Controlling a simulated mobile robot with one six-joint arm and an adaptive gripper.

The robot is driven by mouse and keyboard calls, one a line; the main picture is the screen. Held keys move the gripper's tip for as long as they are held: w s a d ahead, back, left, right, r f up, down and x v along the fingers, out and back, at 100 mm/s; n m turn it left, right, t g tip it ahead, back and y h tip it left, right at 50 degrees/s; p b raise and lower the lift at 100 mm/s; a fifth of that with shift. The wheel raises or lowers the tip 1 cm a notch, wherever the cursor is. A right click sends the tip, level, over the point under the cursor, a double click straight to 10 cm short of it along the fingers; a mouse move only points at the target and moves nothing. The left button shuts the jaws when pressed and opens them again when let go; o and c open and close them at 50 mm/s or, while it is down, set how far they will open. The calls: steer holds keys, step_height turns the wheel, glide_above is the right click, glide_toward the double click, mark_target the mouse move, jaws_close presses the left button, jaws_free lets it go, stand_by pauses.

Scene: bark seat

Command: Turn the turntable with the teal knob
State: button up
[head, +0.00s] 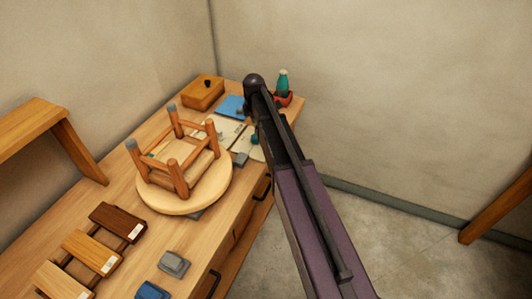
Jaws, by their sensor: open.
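A round pale wooden disc (210,198) lies on the bench, with an upturned four-legged stool frame (178,180) standing on it. I cannot tell whether the disc is the stool's seat or the turntable. A grey piece shows under its front edge. A small teal knob-like thing (255,140) shows beyond the disc to the right, partly hidden by my arm, over a pale flat surface. My arm reaches from the lower right to the back of the bench. My gripper is hidden behind the arm's dark far end, so its fingers and any contact do not show.
The wooden bench (140,215) stands along the left wall. A wooden box (203,93), a blue sheet (230,106) and a teal bottle (283,80) in a red holder are at the back. Wooden sample blocks (92,250) and a grey block (174,263) lie in front.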

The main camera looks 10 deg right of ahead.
mark_target(255, 136)
steer(key=shift+r+p, duration=3.5)
steer(key=shift+r, duration=0.3)
steer(key=s+f+m+b, duration=0.3)
steer(key=s+m, duration=0.3)
steer(key=s, duration=0.2)
steer(key=s+f+m+b, duration=0.4)
steer(key=s+m, duration=0.1)
steer(key=s, duration=0.4)
steer(key=shift+s+f+m+b, duration=0.2)
steer(key=shift+f+m+b, duration=0.1)
steer(key=shift+m, duration=0.1)
steer(key=s+m, duration=0.5)
steer(key=s, duration=0.3)
steer(key=shift+s+m, duration=0.25)
steer(key=shift+m, duration=0.15)
